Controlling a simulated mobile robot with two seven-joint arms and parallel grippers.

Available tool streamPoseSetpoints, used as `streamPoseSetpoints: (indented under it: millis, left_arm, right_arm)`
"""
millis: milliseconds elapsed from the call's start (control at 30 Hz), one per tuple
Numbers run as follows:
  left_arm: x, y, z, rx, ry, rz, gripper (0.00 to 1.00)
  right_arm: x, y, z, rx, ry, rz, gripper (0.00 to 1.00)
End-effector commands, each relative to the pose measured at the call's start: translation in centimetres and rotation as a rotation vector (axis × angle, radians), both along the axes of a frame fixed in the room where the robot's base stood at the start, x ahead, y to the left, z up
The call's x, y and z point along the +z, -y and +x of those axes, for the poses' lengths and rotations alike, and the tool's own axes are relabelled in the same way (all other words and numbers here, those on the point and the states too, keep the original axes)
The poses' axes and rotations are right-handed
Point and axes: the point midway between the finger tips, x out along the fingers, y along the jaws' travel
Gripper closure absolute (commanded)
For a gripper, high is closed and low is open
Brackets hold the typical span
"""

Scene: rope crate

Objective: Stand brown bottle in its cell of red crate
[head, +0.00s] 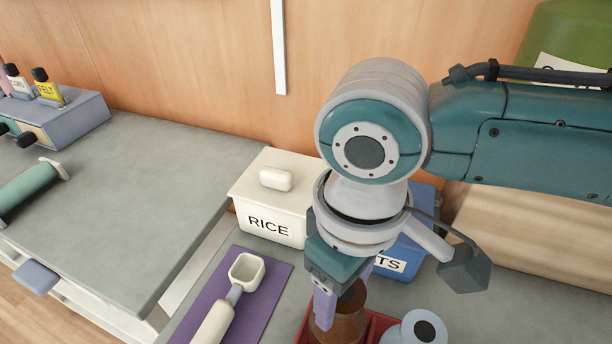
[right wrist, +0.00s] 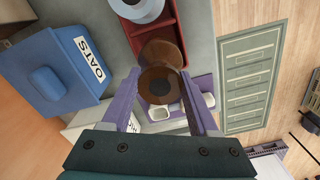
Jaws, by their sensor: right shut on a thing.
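The brown bottle (head: 338,328) is at the bottom of the head view, cut off by the frame edge. My right gripper (head: 344,298) has purple fingers and is shut on the bottle's upper part. In the right wrist view the bottle (right wrist: 160,52) is between the two fingertips (right wrist: 160,82). The red crate (head: 376,325) shows around and behind the bottle, and its dividers show in the right wrist view (right wrist: 172,36). The bottle is at a cell of the crate; I cannot tell whether its base touches the floor. My left gripper is out of view.
A white RICE box (head: 268,205) and a blue OATS box (head: 412,258) stand behind. A white scoop (head: 243,272) lies on a purple mat (head: 262,300) to the left.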

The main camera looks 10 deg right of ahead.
Motion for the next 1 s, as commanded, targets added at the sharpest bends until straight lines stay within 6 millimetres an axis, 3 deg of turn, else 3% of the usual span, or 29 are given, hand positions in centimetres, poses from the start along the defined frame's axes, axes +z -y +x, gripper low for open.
streamPoseSetpoints:
  millis: [1000]
  left_arm:
    - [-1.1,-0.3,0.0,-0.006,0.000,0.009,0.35]
  right_arm:
    - [-1.6,0.0,0.0,0.000,0.000,0.000,1.00]
